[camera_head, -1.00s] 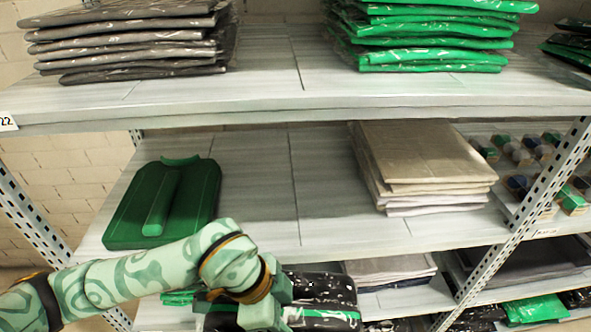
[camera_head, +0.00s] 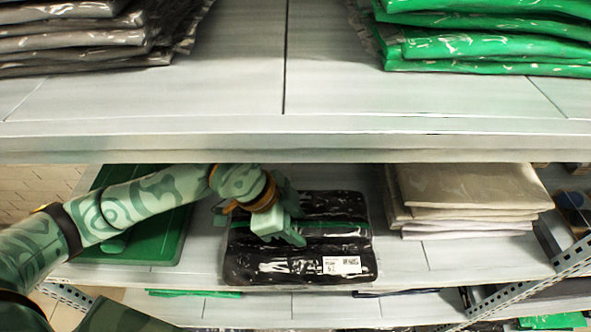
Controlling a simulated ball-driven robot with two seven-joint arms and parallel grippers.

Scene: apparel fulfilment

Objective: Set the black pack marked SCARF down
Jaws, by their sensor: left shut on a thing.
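The black pack (camera_head: 330,208) is in clear glossy wrap with a green band across it and a white label at its front right; I cannot read SCARF on it. It is over the middle shelf (camera_head: 425,255), between a green item and a beige stack. I cannot tell whether it rests on the shelf or is just above it. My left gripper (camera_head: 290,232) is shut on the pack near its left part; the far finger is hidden. My right gripper is not in view.
A beige and white stack (camera_head: 465,195) stands right of the pack. The upper shelf (camera_head: 300,145) overhangs close above, with grey packs (camera_head: 80,40) and green packs (camera_head: 490,45).

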